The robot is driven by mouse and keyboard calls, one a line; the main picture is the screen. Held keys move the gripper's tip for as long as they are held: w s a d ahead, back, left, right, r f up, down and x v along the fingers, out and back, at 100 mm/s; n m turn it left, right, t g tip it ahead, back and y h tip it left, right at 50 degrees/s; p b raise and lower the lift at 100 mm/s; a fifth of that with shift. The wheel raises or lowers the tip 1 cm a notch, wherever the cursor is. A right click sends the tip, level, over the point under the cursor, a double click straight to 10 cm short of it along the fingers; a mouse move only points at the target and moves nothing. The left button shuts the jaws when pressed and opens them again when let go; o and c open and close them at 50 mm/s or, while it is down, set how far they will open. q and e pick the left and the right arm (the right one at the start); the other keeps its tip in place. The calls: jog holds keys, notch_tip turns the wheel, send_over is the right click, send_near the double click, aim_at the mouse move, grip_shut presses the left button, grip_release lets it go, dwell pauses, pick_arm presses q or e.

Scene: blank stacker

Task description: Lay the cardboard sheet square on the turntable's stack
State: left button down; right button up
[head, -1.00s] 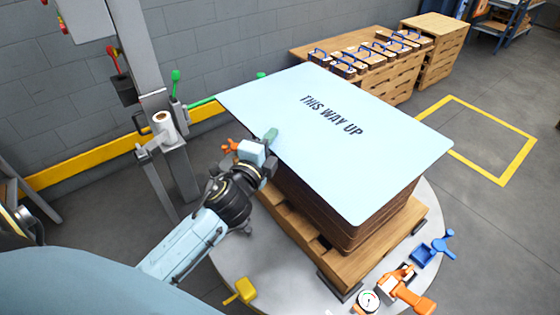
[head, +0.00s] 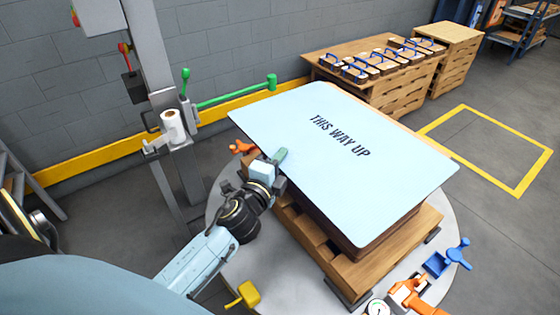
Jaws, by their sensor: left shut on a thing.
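The pale blue cardboard sheet (head: 385,180), printed "THIS WAY UP", lies flat over the brown stack (head: 320,222) and hides its top. The stack shows only below the sheet's near edges, so I cannot tell whether sheet and stack touch or line up all round. The stack is on a wooden pallet (head: 385,263) on the round grey turntable (head: 245,272). My left gripper (head: 277,162) is shut on the sheet's near left edge. My right gripper is not in view.
A blue clamp-like fitting (head: 447,260) and an orange one (head: 415,297) stand at the turntable's right front. A yellow pedal-like part (head: 243,295) is at the front. A grey post (head: 160,85) and a green bar (head: 235,94) stand behind left. A yellow floor square (head: 533,172) is empty.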

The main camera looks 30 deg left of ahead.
pick_arm(q)
jog(key=c, duration=2)
grip_release()
jog(key=shift+f, duration=0.1)
jog(key=o, duration=0.4)
jog(key=shift+o, duration=0.2)
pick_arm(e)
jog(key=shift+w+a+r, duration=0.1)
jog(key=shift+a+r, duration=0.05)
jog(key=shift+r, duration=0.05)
pick_arm(q)
jog(key=shift+s, duration=0.2)
jog(key=s+d, duration=0.1)
jog(key=s, duration=1)
jog(key=shift+s+d, duration=0.25)
jog(key=shift+d, duration=0.05)
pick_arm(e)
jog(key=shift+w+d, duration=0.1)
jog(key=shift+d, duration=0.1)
